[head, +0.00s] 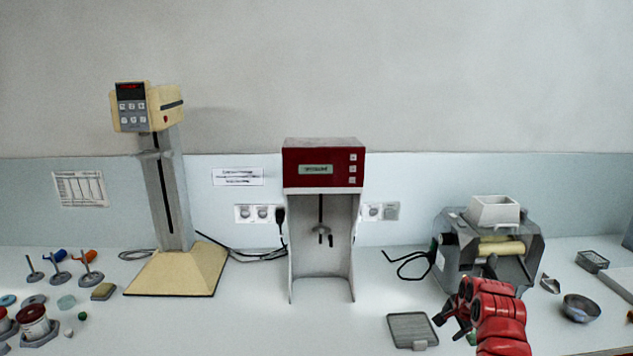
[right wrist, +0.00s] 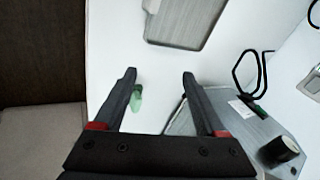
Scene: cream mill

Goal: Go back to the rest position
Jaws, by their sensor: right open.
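My right gripper (head: 452,318) is in the lower right of the head view, on a red arm, in front of the grey roller mill (head: 447,259). In the right wrist view the same gripper (right wrist: 159,77) has its two black fingers apart with nothing between the tips. A small green object (right wrist: 136,98) shows beside the left finger, below it on the white bench; I cannot tell whether they touch. The mill body (right wrist: 235,125) shows at the lower right of that view. My left gripper is not in view.
A grey tray (head: 411,330) lies left of the gripper, and a metal bowl (head: 581,308) stands to its right. A red-topped machine (head: 323,163) stands mid-bench; a cream stand mixer (head: 147,107) is further left. The bench between these two machines is mostly clear.

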